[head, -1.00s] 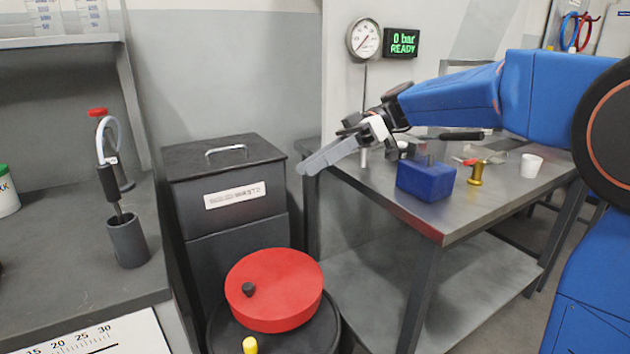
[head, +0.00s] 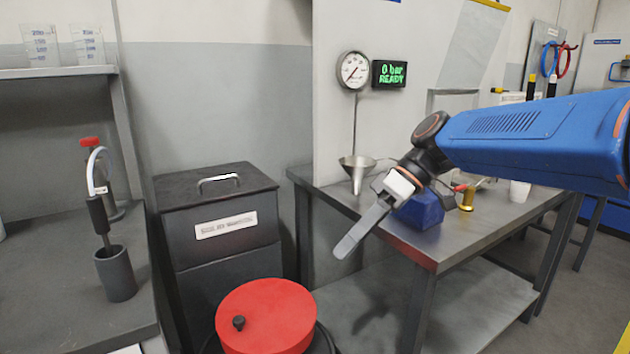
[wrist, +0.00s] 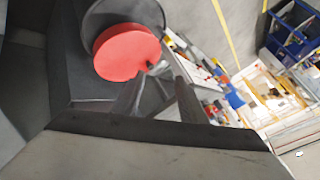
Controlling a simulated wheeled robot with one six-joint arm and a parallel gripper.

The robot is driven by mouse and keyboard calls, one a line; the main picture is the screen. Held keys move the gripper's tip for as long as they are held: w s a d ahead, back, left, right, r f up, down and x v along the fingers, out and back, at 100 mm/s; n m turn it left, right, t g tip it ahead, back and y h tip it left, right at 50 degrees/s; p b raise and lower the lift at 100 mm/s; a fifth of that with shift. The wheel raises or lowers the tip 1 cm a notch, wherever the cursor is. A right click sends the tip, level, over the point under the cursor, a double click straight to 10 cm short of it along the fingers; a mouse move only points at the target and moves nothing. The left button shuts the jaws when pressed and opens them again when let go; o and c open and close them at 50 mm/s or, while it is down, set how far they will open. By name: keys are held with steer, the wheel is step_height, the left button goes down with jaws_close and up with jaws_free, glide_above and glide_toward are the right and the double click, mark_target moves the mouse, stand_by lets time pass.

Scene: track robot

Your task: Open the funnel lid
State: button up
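The funnel lid is a round red disc (head: 272,312) with a small black knob (head: 238,323) near its left edge. It lies flat on top of a black drum (head: 325,340), low in the head view, partly cut by the bottom edge. The red lid also shows in the wrist view (wrist: 125,52), upper left. My gripper (head: 345,248) hangs in the air above and to the right of the lid, pointing down-left and touching nothing. In the wrist view its two grey fingers (wrist: 157,75) stand apart with nothing between them.
A dark solid-waste bin (head: 218,200) stands behind the lid. A steel table (head: 440,250) to the right carries a metal funnel (head: 357,168), a blue block (head: 420,212), a brass weight (head: 467,197) and a white cup (head: 519,191). A grey bench (head: 60,300) is at left.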

steer(key=s+d+f+m+t+h, duration=0.4)
steer(key=s+d+f+m, duration=0.3)
steer(key=d, duration=0.4)
steer(key=s+d+f+m+t+h, duration=0.4)
steer(key=s+d+f+m, duration=0.25)
steer(key=d+f, duration=0.35)
steer(key=w+a+r+n+g, duration=0.2)
steer(key=w+a+r+n, duration=0.5)
steer(key=r, duration=0.2)
step_height(320, 180, up, 8)
steer(key=n+g, duration=0.3)
steer(key=n, duration=1.1)
glide_above(239, 319)
step_height(239, 319, down, 16)
steer(key=shift+f, duration=0.25)
steer(key=shift+c, duration=0.5)
jaws_close()
